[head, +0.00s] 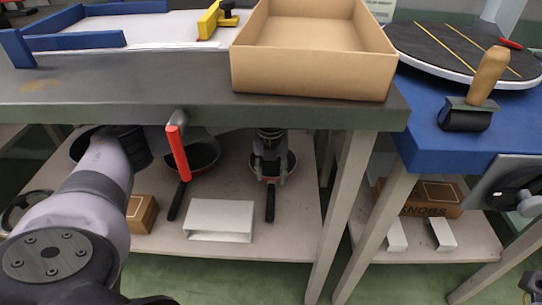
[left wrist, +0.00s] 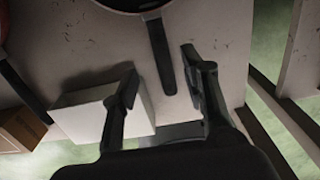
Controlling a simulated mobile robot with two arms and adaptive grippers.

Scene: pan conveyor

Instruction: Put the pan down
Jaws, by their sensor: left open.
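A dark pan with a copper-coloured rim (head: 289,164) rests on the lower shelf (head: 285,235) under the grey workbench. Its black handle (head: 270,203) points toward me. My left gripper (head: 270,178) is under the bench top, over this pan. It is open. In the left wrist view the handle (left wrist: 162,55) runs between the spread fingers (left wrist: 160,68), apart from both fingertips. Only the pan's edge (left wrist: 130,3) shows there; its bowl is mostly cut off.
A second pan (head: 204,156) lies left on the shelf, beside a white box (head: 218,220) and a brown box (head: 141,213). A red lever (head: 178,153) hangs from the bench edge. A cardboard box (head: 313,70) sits above. A bench leg (head: 340,210) stands to the right.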

